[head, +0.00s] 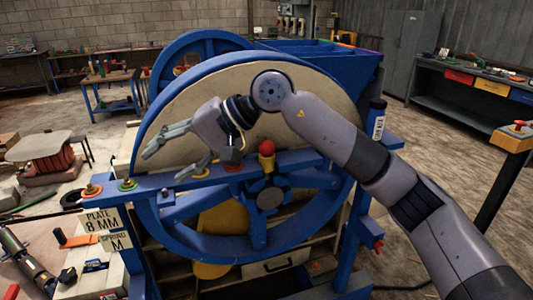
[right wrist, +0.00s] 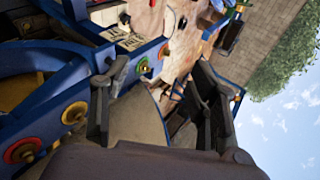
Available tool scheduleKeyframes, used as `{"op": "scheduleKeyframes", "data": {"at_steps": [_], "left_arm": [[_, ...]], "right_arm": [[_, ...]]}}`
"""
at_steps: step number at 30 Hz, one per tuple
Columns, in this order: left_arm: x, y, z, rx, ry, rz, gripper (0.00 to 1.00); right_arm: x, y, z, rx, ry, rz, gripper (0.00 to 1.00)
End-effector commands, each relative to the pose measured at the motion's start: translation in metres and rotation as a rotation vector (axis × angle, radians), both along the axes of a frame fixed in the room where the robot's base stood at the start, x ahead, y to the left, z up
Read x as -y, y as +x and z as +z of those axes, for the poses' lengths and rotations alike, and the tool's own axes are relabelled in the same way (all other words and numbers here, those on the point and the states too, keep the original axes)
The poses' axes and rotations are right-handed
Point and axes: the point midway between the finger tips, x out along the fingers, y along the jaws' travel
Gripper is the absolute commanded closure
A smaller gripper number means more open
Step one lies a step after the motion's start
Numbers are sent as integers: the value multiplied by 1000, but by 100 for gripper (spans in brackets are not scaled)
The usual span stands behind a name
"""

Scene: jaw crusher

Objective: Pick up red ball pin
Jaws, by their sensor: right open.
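The red ball pin (head: 266,147) stands upright on the blue crossbar (head: 300,157) in front of the big blue wheel. Its red ball is on top and its lower part is hard to make out. My right gripper (head: 167,163) is open and empty, to the left of the pin, above the bar and pointing left, away from the pin. In the right wrist view its fingers (right wrist: 155,78) are spread apart with nothing held between them. I cannot make out the pin in that view.
Along the bar are orange (head: 92,189), green (head: 127,184), yellow (head: 200,173) and red (head: 232,166) rings. Signs (head: 101,220) reading PLATE 8 MM and SPRING M hang at the left.

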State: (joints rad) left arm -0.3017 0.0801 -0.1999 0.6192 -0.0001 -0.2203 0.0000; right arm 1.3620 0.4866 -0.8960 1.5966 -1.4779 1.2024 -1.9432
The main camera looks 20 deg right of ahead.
Motion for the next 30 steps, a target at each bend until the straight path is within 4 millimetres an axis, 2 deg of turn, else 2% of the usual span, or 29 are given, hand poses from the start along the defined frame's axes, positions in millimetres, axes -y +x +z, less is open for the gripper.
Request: {"op": "scheduleKeyframes", "data": {"at_steps": [1, 3, 6, 9, 12, 14, 17, 30], "left_arm": [[0, 0, 0, 0, 0, 0, 60], [0, 0, 0, 0, 0, 0, 60], [0, 0, 0, 0, 0, 0, 60], [0, 0, 0, 0, 0, 0, 60], [0, 0, 1, 0, 0, 0, 60], [0, 0, 1, 0, 0, 0, 60], [0, 0, 4, 0, 0, 0, 60], [0, 2, 23, 3, -1, 0, 60]], "right_arm": [[32, 17, 11, 118, -175, -9, 45], [78, 33, 23, 229, -409, -14, 45], [141, 44, 49, 313, -677, -32, 45], [187, 45, 73, 338, -857, -50, 45], [212, 42, 86, 338, -951, -59, 45], [218, 42, 87, 336, -974, -61, 45], [220, 48, 76, 332, -984, -58, 45], [217, 92, -1, 332, -977, -59, 45]]}}
